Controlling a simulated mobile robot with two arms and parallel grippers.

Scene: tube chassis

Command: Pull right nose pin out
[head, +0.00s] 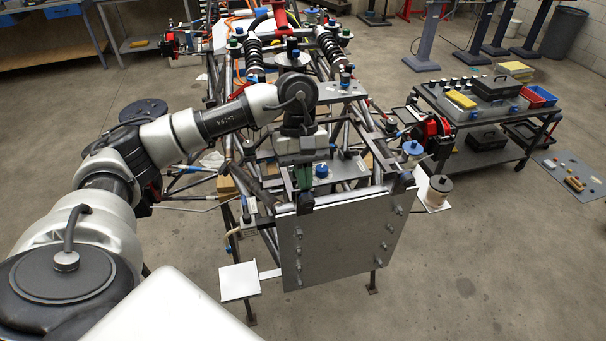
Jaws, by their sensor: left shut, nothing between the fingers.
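The tube chassis (262,220) carries a flat grey nose plate (350,245) at its near end, with several small studs on its face. My left gripper (305,198) points down just behind the plate's top edge, left of its middle. Its fingers look shut and empty. A blue knob (321,170) stands just to the right of the fingers. The black clamp-like piece (402,183) is at the plate's top right corner. I cannot make out for sure which small part is the right nose pin. My right gripper is not in view.
A small white tray (240,282) sits left of the plate.

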